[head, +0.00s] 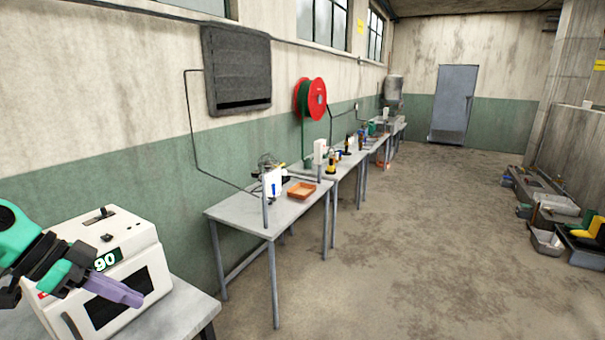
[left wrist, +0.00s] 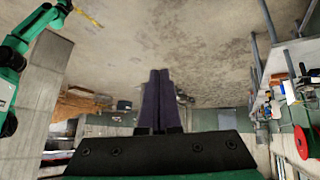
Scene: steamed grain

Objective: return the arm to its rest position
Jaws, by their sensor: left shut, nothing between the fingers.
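My left arm comes in from the left in the head view. Its gripper (head: 130,297) is held in front of a white box-shaped machine (head: 120,244) with a green display reading 90. In the left wrist view the two purple fingers of my left gripper (left wrist: 157,75) lie together with nothing between them. Whether the gripper touches the machine cannot be told. My right gripper does not show in the head view.
The machine stands on a grey table (head: 190,309). Further tables (head: 240,212) run along the left wall, one with an orange tray (head: 301,190). Grey bins (head: 547,243) lie on the floor at right. The middle floor is clear, back to a grey door (head: 452,104).

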